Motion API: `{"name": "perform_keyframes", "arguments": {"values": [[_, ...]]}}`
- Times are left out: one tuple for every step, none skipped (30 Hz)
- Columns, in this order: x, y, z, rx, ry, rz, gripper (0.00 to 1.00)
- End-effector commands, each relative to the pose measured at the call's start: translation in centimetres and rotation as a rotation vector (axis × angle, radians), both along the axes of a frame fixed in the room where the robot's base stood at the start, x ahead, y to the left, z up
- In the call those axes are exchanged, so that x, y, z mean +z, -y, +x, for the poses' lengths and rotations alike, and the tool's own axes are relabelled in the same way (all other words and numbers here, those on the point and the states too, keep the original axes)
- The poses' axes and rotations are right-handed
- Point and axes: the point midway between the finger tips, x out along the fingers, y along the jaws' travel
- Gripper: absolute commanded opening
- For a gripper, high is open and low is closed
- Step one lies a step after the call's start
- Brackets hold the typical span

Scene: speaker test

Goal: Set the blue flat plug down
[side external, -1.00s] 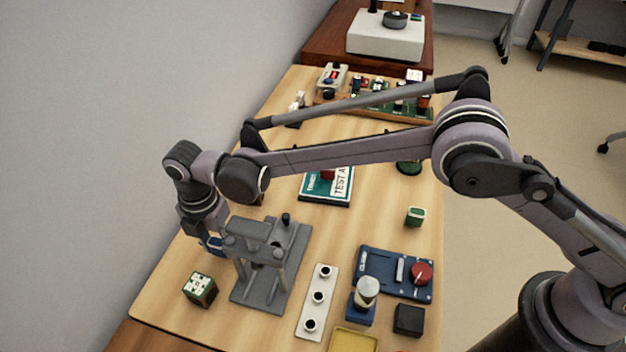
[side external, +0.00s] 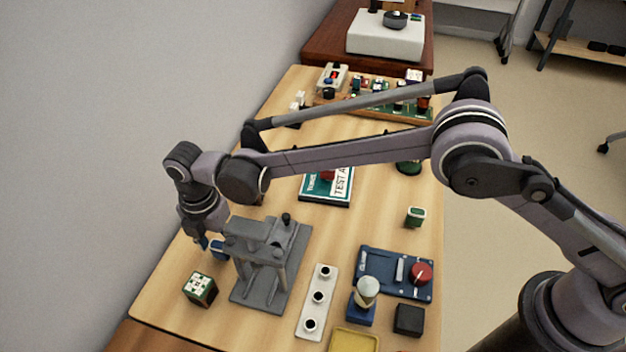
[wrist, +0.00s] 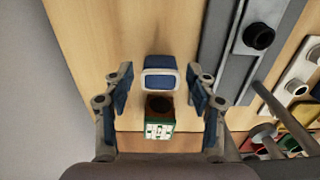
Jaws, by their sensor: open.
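The blue flat plug (wrist: 161,78) is a blue block with a pale rim. In the wrist view it lies between my open fingers, with a gap on each side. In the side view the plug (side external: 219,249) shows behind the grey press stand, partly hidden by it. My gripper (wrist: 162,90) is open around the plug and does not touch it in the wrist view. In the side view my gripper (side external: 209,244) is low at the left of the table, just behind the stand. I cannot tell exactly how far the plug is from the tabletop.
The grey press stand (side external: 250,295) is close on the right of my gripper. A green and white cube (side external: 200,289) sits in front. A white strip with black-topped sockets (side external: 318,297) and a blue panel with a red knob (side external: 396,272) stand farther right. A wall is close on the left.

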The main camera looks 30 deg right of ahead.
Motion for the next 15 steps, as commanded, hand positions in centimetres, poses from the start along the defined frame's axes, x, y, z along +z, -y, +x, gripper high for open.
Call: {"name": "perform_keyframes", "arguments": {"values": [[0.7, 0.0, 0.0, 0.000, 0.000, 0.000, 0.57], [1.2, 0.0, 0.0, 0.000, 0.000, 0.000, 0.57], [1.9, 0.0, 0.0, 0.000, 0.000, 0.000, 0.57], [2.5, 0.0, 0.0, 0.000, 0.000, 0.000, 0.57], [3.1, 0.0, 0.0, 0.000, 0.000, 0.000, 0.57], [3.9, 0.0, 0.0, 0.000, 0.000, 0.000, 0.57], [4.6, 0.0, 0.0, 0.000, 0.000, 0.000, 0.57], [5.2, 0.0, 0.0, 0.000, 0.000, 0.000, 0.57], [6.0, 0.0, 0.0, 0.000, 0.000, 0.000, 0.57], [6.6, 0.0, 0.0, 0.000, 0.000, 0.000, 0.57], [7.1, 0.0, 0.0, 0.000, 0.000, 0.000, 0.57], [7.8, 0.0, 0.0, 0.000, 0.000, 0.000, 0.57], [8.3, 0.0, 0.0, 0.000, 0.000, 0.000, 0.57], [8.8, 0.0, 0.0, 0.000, 0.000, 0.000, 0.57], [9.4, 0.0, 0.0, 0.000, 0.000, 0.000, 0.57]]}}
